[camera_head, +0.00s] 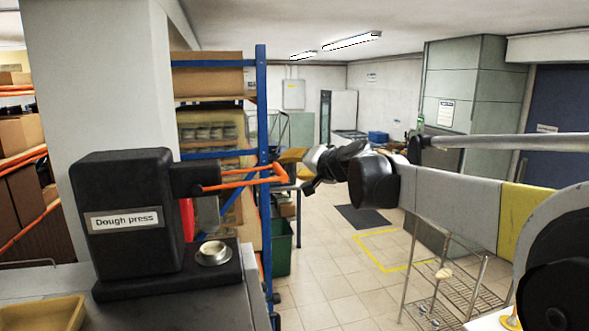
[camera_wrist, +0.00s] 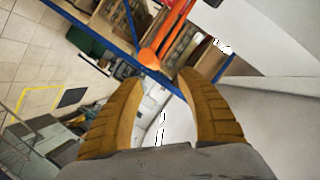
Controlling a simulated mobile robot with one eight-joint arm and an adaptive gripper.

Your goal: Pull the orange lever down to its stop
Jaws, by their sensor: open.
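The black dough press (camera_head: 125,215) stands on a grey counter at the left of the head view. Its orange lever (camera_head: 235,182) sticks out to the right, roughly level, from the black block on the press. In the wrist view the lever's rounded orange end (camera_wrist: 149,58) shows just beyond the fingertips, centred between them. My gripper (camera_head: 288,166) is at the lever's outer end, with its yellow fingers pointing left. In the wrist view the gripper (camera_wrist: 148,76) is open, its two fingers apart with nothing clamped. Whether a finger touches the lever cannot be told.
A small metal cup (camera_head: 213,253) sits on the press base. A tan tray (camera_head: 42,314) lies on the counter at the front left. A blue-post shelf (camera_head: 262,150) with boxes stands behind the lever. A wire rack (camera_head: 450,290) stands at the lower right. The tiled floor between is mostly clear.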

